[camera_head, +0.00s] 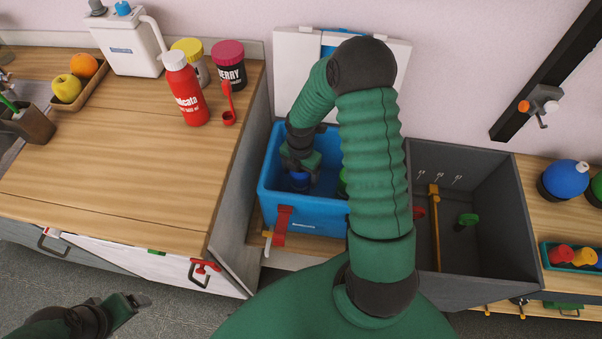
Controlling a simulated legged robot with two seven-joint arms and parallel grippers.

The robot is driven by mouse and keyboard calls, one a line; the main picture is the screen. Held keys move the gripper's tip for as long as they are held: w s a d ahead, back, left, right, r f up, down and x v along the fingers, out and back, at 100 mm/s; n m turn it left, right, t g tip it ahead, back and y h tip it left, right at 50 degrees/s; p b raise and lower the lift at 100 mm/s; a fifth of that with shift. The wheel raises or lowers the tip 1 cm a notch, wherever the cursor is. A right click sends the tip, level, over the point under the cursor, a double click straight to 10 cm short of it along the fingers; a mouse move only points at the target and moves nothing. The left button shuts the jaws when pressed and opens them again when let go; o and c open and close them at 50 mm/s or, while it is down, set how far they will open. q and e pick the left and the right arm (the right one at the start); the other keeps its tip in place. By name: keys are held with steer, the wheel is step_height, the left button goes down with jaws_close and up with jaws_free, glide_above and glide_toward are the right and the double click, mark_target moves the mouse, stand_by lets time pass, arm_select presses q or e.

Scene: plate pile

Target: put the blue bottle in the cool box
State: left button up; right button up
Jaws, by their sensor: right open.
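The blue cool box (328,215) stands open between the wooden counter and a grey bin, with its white lid (296,62) tilted up against the wall. A blue object (299,182), which looks like the blue bottle seen from above, is inside the box at its left side. My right arm reaches down into the box. My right gripper (300,172) is open, right at the blue object; its fingers are small and dark here. A green thing (343,182) inside is mostly hidden by my arm. My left gripper (134,302) is low at the left, away from the box; its jaws are unclear.
The counter (120,150) holds a red bottle (185,92), two jars, a red scoop, a fruit tray and a white jug. The grey bin (470,220) to the right holds a yellow-handled tool and a green item. The counter's front middle is clear.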

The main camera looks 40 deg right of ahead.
steer(key=r, duration=0.2)
steer(key=r+p, duration=0.1)
steer(key=r, duration=0.2)
steer(key=d+r+p, duration=0.1)
steer(key=r, duration=0.2)
steer(key=shift+d, duration=0.1)
steer(key=r, duration=0.2)
steer(key=r+p, duration=0.1)
steer(key=shift+a+r, duration=0.35)
steer(key=shift+r, duration=0.05)
arm_select(q)
steer(key=r, duration=0.3)
steer(key=shift+d+r, duration=0.15)
steer(key=shift+d, duration=0.2)
arm_select(e)
steer(key=s+a+r+m+t, duration=0.1)
steer(key=s+a+r+m, duration=0.1)
steer(key=a+m, duration=0.6)
steer(key=s+a+r+m+t, duration=0.1)
steer(key=s+a+r+m, duration=0.2)
steer(key=m, duration=1)
steer(key=s+a, duration=0.2)
steer(key=a, duration=0.2)
steer(key=shift+a+r+t, duration=0.25)
steer(key=shift+a+t, duration=0.05)
steer(key=shift+a, duration=0.1)
steer(key=shift+d, duration=0.1)
